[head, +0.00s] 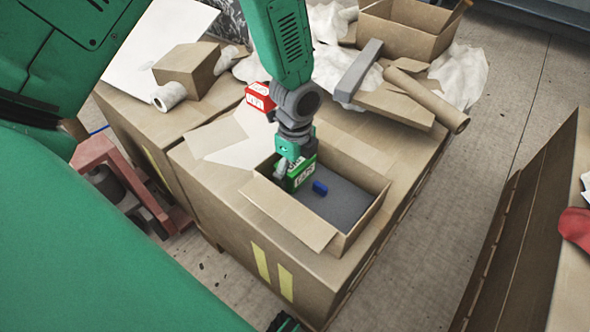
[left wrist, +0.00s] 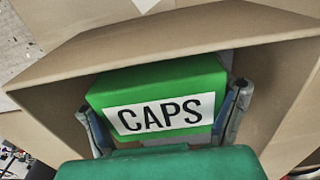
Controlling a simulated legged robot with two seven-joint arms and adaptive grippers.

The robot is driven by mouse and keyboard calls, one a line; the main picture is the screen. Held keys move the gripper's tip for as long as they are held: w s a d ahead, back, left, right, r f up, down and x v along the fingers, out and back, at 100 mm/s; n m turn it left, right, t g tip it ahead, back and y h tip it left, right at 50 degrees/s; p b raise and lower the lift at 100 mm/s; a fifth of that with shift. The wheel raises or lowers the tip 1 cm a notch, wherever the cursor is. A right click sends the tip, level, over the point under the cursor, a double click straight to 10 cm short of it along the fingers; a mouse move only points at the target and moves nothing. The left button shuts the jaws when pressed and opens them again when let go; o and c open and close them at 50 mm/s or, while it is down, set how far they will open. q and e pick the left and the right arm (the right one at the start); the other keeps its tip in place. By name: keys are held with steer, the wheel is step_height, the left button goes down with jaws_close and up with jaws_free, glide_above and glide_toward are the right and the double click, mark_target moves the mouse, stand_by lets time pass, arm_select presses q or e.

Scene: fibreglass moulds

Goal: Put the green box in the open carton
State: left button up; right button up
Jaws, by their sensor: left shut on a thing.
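The green box (head: 304,174), with a white label, is in the left end of the open carton (head: 347,243). In the left wrist view the green box (left wrist: 157,82) reads "CAPS" and sits between both fingers, with the carton wall (left wrist: 170,45) behind it. My left gripper (head: 287,172) reaches down into the carton from above and is shut on the green box. I cannot tell whether the box touches the carton's floor.
A red box (head: 260,97) stands behind my left wrist. A cardboard tube (head: 427,98), a grey bar (head: 358,72) and another open carton (head: 405,32) lie farther back.

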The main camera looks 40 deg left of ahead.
mark_target(299, 161)
arm_select(q)
steer(key=shift+w+d+f, duration=0.1)
steer(key=shift+d+f, duration=0.15)
steer(key=shift+d, duration=0.3)
steer(key=o, duration=1.3)
steer(key=shift+o, duration=0.2)
steer(key=shift+a+f, duration=0.1)
steer(key=shift+a, duration=0.35)
steer(key=shift+r, duration=0.3)
steer(key=r+p, duration=0.1)
steer(key=r, duration=0.2)
steer(key=r+p, duration=0.2)
steer(key=r, duration=0.2)
steer(key=r+p, duration=0.1)
steer(key=r, duration=0.3)
steer(key=shift+d+r, duration=0.2)
steer(key=shift+d, duration=0.05)
steer(key=shift+a+r+p, duration=0.15)
steer(key=shift+r+p, duration=0.25)
steer(key=shift+r, duration=0.05)
arm_select(e)
steer(key=r, duration=0.4)
steer(key=shift+d+r, duration=0.2)
steer(key=shift+r, duration=0.1)
arm_select(q)
steer(key=shift+d, duration=0.2)
arm_select(e)
steer(key=shift+d, duration=0.1)
